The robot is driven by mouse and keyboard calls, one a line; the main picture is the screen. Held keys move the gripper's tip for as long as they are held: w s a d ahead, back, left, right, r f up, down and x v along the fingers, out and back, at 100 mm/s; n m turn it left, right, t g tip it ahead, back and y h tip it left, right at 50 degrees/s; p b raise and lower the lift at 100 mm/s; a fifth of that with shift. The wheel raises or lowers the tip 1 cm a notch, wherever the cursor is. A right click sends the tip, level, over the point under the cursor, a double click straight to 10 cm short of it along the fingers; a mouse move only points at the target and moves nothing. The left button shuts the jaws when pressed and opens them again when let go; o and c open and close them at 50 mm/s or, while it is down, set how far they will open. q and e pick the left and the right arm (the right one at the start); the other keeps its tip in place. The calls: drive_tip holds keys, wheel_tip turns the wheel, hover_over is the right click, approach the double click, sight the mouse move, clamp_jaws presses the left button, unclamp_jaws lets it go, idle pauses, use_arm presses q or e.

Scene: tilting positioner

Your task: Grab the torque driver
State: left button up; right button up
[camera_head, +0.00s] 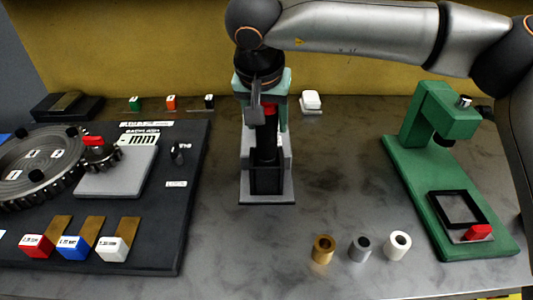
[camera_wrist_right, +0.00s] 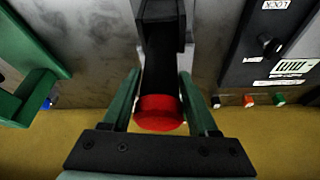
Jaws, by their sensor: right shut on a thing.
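The torque driver (camera_head: 266,140) is black with a red end cap. It stands upright in a black holder (camera_head: 268,181) on a grey stand in the middle of the table. My right gripper (camera_head: 264,108) comes down over it from above, with its green fingers on either side of the driver's upper part. It is shut on the driver. In the right wrist view, the red cap (camera_wrist_right: 160,112) and dark shaft lie between the two green fingers (camera_wrist_right: 160,85). The driver's lower end is hidden in the holder. My left gripper is not in view.
A dark gear board (camera_head: 150,235) with red, blue and white labelled blocks is on the left. A green press-like fixture (camera_head: 400,180) stands on the right. Brass (camera_head: 322,249), grey (camera_head: 360,249) and white (camera_head: 397,245) sleeves stand at the front right. Table between stand and green fixture is clear.

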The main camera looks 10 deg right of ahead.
clamp_jaws()
drive_tip(key=shift+r, duration=0.1)
idle(0.5)
